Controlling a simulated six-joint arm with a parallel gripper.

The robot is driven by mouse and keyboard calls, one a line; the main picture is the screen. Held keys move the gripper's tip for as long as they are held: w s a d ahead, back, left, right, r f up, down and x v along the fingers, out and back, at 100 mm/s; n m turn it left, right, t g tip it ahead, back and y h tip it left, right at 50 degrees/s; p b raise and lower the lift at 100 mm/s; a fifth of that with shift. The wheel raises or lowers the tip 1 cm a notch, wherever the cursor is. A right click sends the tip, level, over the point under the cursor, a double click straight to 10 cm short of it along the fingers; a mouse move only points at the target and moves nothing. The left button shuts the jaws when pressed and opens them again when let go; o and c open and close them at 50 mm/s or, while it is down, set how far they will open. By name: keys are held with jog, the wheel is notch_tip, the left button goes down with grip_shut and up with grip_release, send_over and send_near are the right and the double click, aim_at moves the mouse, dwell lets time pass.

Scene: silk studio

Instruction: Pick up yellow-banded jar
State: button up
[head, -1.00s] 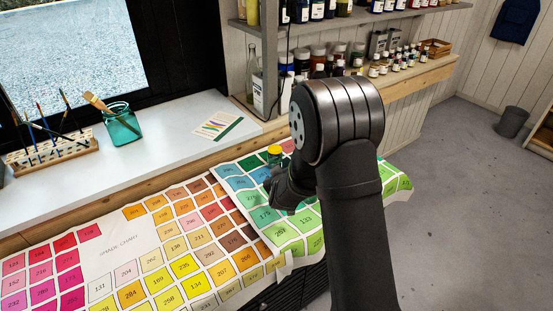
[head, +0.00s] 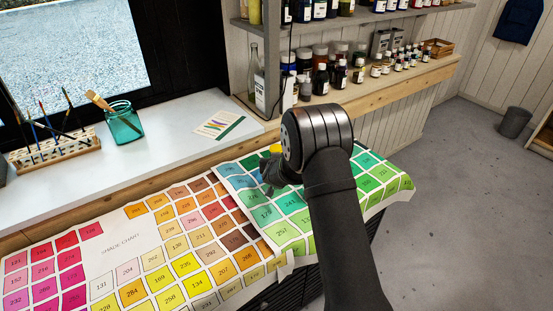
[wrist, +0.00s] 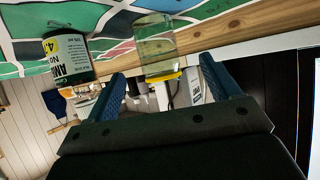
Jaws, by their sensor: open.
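The yellow-banded jar (wrist: 155,42) is clear glass with a pale yellowish tint and appears upside down in the wrist view, its yellow band lowest. In the head view only a small yellow part (head: 276,148) shows behind my gripper (head: 268,182); the rest is hidden. In the wrist view my gripper (wrist: 163,70) is open, its blue fingers either side of the jar's line, with the yellow band in the gap. I cannot tell whether the fingertips reach past the glass. Neither finger visibly touches it.
A jar with a white, black and green label (wrist: 68,56) stands close by, left of the fingers in the wrist view. The shade chart (head: 120,270) covers the front worktop. A teal glass jar (head: 124,125) and brush rack (head: 55,150) stand on the sill. Bottles fill the shelves behind.

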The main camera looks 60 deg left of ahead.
jog(key=shift+x, duration=1.05)
jog(key=x, duration=0.3)
jog(key=shift+w+f, duration=0.2)
jog(key=shift+f, duration=0.3)
jog(key=shift+w+a+f, duration=0.3)
jog(key=shift+w+a, duration=0.05)
jog(key=shift+a, duration=0.2)
jog(key=c, duration=1)
jog(key=shift+c, duration=1.1)
jog(key=shift+r, duration=0.1)
